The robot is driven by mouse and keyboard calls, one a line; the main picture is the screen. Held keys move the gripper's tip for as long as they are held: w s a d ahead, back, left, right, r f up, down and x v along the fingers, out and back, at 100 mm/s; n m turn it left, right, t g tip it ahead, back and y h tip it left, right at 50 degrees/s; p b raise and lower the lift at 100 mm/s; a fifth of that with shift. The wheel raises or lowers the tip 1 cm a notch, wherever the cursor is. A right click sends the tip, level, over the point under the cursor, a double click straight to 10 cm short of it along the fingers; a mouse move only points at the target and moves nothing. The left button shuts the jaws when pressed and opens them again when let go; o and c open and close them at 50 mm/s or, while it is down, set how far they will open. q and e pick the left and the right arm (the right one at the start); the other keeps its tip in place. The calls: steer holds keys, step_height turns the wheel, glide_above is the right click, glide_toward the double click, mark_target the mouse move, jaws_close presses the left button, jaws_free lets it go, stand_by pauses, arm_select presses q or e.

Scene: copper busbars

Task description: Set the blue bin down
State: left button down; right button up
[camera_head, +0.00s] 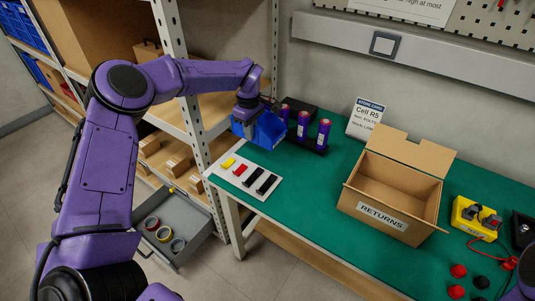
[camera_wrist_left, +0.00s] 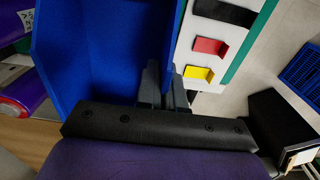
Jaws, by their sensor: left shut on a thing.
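The blue bin (camera_head: 268,130) is at the back left of the green table (camera_head: 310,190), close to the table's left end. My left gripper (camera_head: 248,118) is shut on the bin's wall from the left. In the left wrist view the bin (camera_wrist_left: 100,60) fills the left side, and the fingers (camera_wrist_left: 163,85) grip its edge. The inside that shows there looks empty. I cannot tell whether the bin's underside touches the table. My right gripper is not in view; only a bit of purple arm shows at the lower right corner.
Purple cylinders in a black holder (camera_head: 318,148) stand right beside the bin. A white board (camera_head: 222,174) with coloured clips lies in front of it. A RETURNS box (camera_head: 385,222), a yellow device (camera_head: 474,216) and a sign (camera_head: 366,116) stand further right. Bare green table lies between.

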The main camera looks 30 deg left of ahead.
arm_select(q)
step_height(320, 180, down, 6)
steer(key=shift+f, duration=0.25)
steer(key=shift+f, duration=0.15)
steer(key=c, duration=1.3)
jaws_free()
steer(key=shift+o, duration=0.2)
step_height(320, 180, up, 12)
steer(key=shift+r, duration=0.25)
